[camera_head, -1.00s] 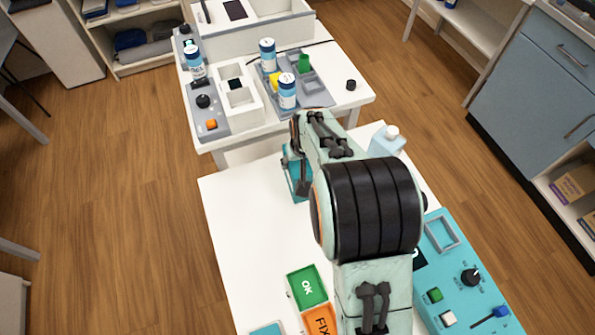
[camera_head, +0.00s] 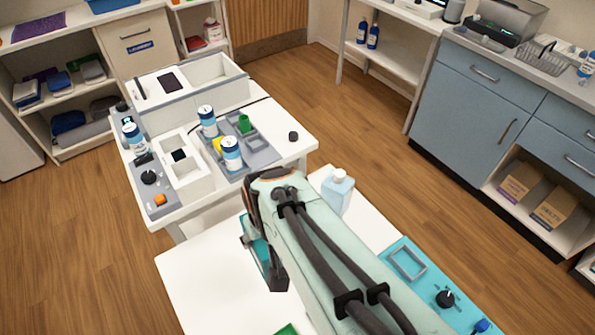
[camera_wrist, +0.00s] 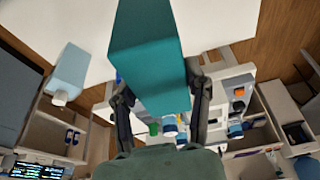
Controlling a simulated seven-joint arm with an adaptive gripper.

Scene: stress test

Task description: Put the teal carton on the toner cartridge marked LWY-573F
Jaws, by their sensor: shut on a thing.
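The teal carton (camera_wrist: 146,50) is large in the wrist view, between the two dark fingers of my gripper (camera_wrist: 160,100). My gripper is shut on it. In the head view only slivers of the carton (camera_head: 261,251) show beside my gripper (camera_head: 268,262), over the near white table; my arm hides the rest. I cannot make out a toner cartridge or the marking LWY-573F in either view.
The near white table (camera_head: 195,285) holds a pale blue bottle (camera_head: 338,192) and a teal control panel (camera_head: 425,275). Beyond it, a second white table (camera_head: 295,150) carries white-and-blue canisters (camera_head: 231,153), a white divided box (camera_head: 190,185) and a grey tray (camera_head: 262,155). Blue cabinets stand right.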

